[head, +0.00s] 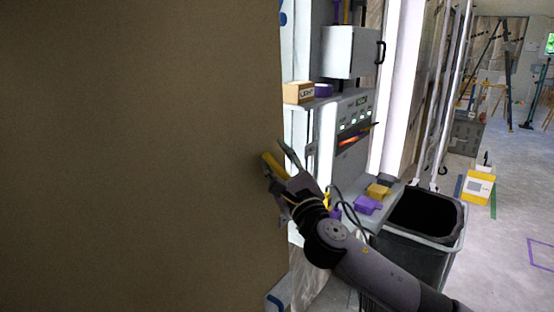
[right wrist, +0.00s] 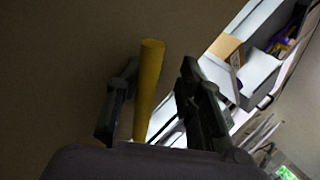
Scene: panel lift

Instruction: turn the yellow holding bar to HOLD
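The yellow holding bar (head: 272,163) is a short yellow rod at the right edge of a large brown panel (head: 140,160) in the head view. In the right wrist view the bar (right wrist: 149,85) stands between the two dark fingers of my right gripper (right wrist: 155,95). The fingers are apart, with a clear gap to the right of the bar. The bar is close to the left finger; I cannot tell if they touch. In the head view my right gripper (head: 275,165) reaches the bar from the lower right. My left gripper is not in view.
A dark bin (head: 435,245) stands right of my right arm. Behind are a shelf with a cardboard box (head: 298,93), a grey control panel (head: 352,130) and purple and yellow blocks (head: 368,205).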

